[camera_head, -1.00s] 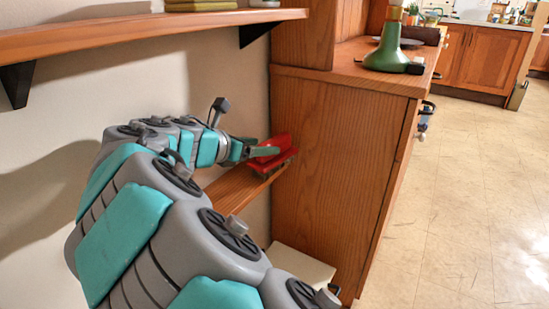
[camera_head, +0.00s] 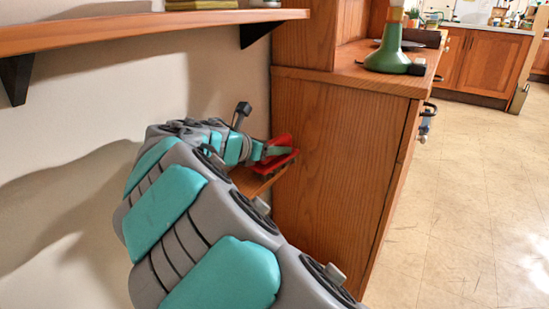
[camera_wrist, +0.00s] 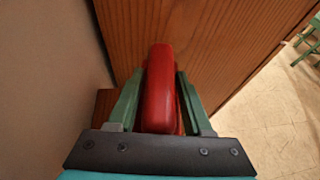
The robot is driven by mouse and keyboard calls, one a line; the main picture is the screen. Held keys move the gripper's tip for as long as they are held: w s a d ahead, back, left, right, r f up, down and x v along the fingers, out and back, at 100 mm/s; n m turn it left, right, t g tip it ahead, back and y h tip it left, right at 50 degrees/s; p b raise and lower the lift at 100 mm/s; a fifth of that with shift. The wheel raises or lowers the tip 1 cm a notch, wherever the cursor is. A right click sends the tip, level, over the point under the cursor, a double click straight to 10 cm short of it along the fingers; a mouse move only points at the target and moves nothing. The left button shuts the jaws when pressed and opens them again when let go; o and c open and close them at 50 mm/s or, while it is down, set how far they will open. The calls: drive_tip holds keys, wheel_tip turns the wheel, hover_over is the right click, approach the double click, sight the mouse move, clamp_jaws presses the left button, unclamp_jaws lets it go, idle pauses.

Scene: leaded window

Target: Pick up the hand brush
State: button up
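The red hand brush (camera_head: 281,161) lies at the end of the low wooden shelf, against the side of the wooden cabinet. In the wrist view its rounded red handle (camera_wrist: 160,95) points up the picture between the two green fingers. My gripper (camera_head: 276,151) is at the brush, with one finger on each side of the handle. In the wrist view my gripper (camera_wrist: 159,76) looks open, with narrow gaps beside the handle; contact is hard to judge. The brush's underside is hidden.
The low shelf (camera_head: 250,181) is partly hidden by my arm. The cabinet side (camera_head: 335,165) stands close on the right, and the wall (camera_head: 110,75) on the left. An upper shelf (camera_head: 150,32) runs above my arm. Open floor (camera_head: 460,200) lies on the right.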

clamp_jaws()
idle(0.5)
